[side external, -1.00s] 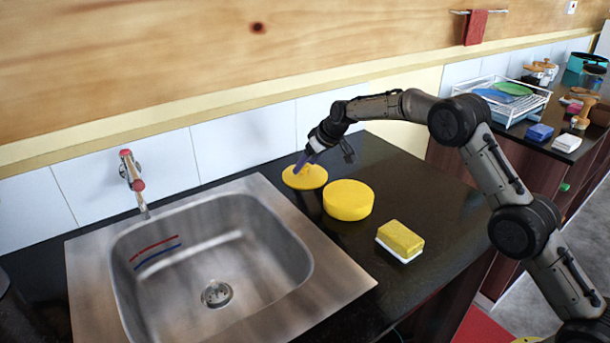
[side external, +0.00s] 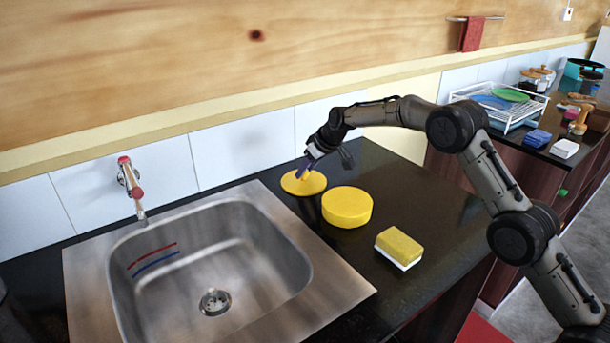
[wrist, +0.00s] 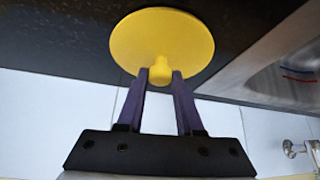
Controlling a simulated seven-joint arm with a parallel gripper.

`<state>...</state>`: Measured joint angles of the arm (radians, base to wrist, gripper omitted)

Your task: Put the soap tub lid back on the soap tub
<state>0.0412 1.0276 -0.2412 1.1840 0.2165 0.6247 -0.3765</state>
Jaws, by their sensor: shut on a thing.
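The soap tub lid (side external: 292,188) is a flat yellow disc with a small knob, at the back of the dark counter behind and left of the tub. My gripper (side external: 304,172) is shut on the lid's knob. In the wrist view the lid (wrist: 160,38) shows whole, with the knob between the purple fingers of my gripper (wrist: 161,76). I cannot tell whether the lid touches the counter. The soap tub (side external: 347,209) is a short, round yellow tub standing upright in front and to the right of the lid. The tub does not show in the wrist view.
A steel sink (side external: 215,250) with a wall tap (side external: 131,180) lies to the left. A yellow and white sponge (side external: 399,247) sits in front of the tub, to the right. White tiles (side external: 246,144) rise behind the lid. The dark counter (side external: 440,210) is clear right of the tub.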

